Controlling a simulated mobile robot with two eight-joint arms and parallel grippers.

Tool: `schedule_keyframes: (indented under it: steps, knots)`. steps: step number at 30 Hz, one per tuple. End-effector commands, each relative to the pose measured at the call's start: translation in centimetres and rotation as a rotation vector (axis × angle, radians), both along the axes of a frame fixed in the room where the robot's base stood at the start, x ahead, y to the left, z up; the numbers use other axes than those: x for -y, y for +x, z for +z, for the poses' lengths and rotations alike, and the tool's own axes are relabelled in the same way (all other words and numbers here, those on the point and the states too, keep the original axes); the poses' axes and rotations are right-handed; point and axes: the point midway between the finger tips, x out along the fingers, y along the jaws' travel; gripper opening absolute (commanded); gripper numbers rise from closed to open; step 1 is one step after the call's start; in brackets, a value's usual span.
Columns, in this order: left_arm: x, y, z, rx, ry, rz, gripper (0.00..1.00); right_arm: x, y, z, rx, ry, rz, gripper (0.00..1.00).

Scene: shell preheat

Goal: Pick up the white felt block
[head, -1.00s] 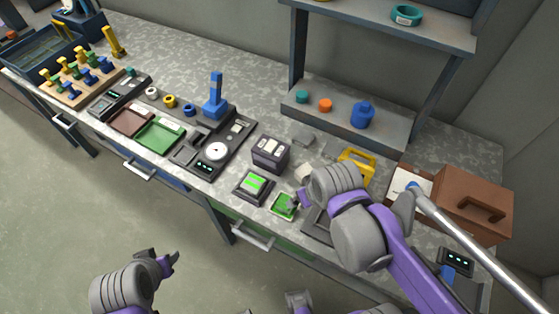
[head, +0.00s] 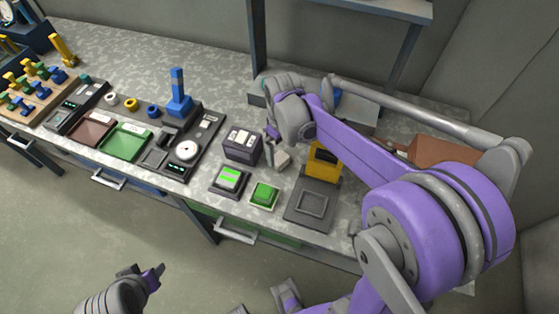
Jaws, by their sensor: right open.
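A small off-white block (head: 281,159), which looks like the white felt block, stands on the worktop just right of a dark box with pale labels (head: 242,147). My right gripper (head: 272,132) is open just above and behind the block, its fingers small and partly hidden by my wrist. I cannot tell whether the fingers touch the block; it does not appear held. My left gripper (head: 155,274) is low in front of the bench, over the floor, with nothing seen in it; its opening is unclear.
Near the block are a yellow holder (head: 323,165), a grey plate with a square recess (head: 311,204), a green pad (head: 263,195) and a lit device (head: 230,180). A shelf post (head: 258,40) rises behind. My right arm hides much of the right side.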

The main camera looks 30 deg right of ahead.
Motion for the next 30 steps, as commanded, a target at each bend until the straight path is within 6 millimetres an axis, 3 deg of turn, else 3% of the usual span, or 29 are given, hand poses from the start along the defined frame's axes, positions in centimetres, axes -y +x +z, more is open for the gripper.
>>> schedule_keyframes:
  steps: [7, 15, 24, 30]
  knots:
    - [0.0, 0.0, -0.2, -0.001, 0.000, 0.000, 0.50, 0.1, 0.0, -2.1, 0.001, 0.000, -0.001, 1.00]
    - [0.0, -0.1, -0.4, -0.002, 0.000, 0.000, 0.50, 0.4, -0.1, -5.9, 0.001, -0.001, -0.001, 1.00]
    - [0.0, -0.1, -0.4, -0.002, 0.000, 0.000, 0.50, 0.4, -0.1, -6.3, 0.001, -0.001, -0.001, 1.00]
    - [0.0, -0.1, -0.4, -0.002, 0.000, 0.000, 0.50, 0.4, -0.1, -6.2, 0.001, -0.001, -0.001, 0.64]
